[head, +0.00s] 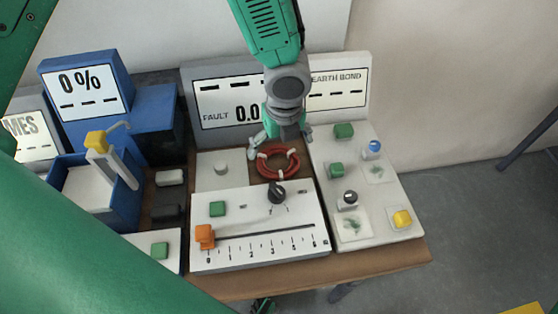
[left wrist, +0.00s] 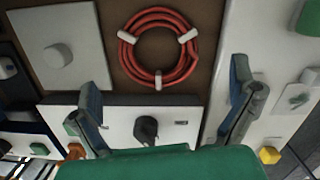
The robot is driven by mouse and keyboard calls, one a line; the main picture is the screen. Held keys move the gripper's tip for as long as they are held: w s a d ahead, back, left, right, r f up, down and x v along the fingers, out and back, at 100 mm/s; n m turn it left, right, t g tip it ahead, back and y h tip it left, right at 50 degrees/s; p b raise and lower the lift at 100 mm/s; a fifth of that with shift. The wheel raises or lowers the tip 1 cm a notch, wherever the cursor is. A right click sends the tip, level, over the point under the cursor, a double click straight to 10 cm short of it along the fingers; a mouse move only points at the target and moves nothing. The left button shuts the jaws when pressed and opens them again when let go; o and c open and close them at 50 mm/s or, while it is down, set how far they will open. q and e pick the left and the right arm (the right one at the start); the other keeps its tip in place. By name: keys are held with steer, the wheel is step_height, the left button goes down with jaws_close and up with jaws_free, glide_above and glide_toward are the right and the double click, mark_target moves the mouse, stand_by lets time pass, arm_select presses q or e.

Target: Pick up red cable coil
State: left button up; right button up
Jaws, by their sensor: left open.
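The red cable coil (head: 279,163) is a ring of red cable bound with white ties. It lies flat on the brown table top behind the white slider panel. It also shows whole in the left wrist view (left wrist: 158,48). My left gripper (head: 281,142) is open above the coil's far side, with its fingers spread wide. In the left wrist view its two fingers (left wrist: 165,80) stand left and right of the coil's near side, with nothing between them. I cannot tell the exact height gap. My right gripper is not seen.
The slider panel (head: 262,245) with a black knob (head: 277,192) stands in front of the coil. A button panel (head: 375,215) is on the right, a white plate with a knob (head: 221,169) on the left. A display (head: 228,103) stands behind. A blue holder (head: 95,190) is further left.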

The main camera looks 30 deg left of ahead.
mark_target(280, 164)
arm_select(q)
steer(key=shift+d+f, duration=0.15)
steer(key=shift+f, duration=0.3)
steer(key=f, duration=0.1)
steer(key=a+f, duration=0.1)
steer(key=f, duration=0.3)
steer(key=shift+w+a, duration=0.2)
steer(key=shift+a, duration=0.15)
steer(key=shift+d, duration=0.15)
steer(key=shift+d+r, duration=0.15)
steer(key=shift+d, duration=0.2)
steer(key=c, duration=1.1)
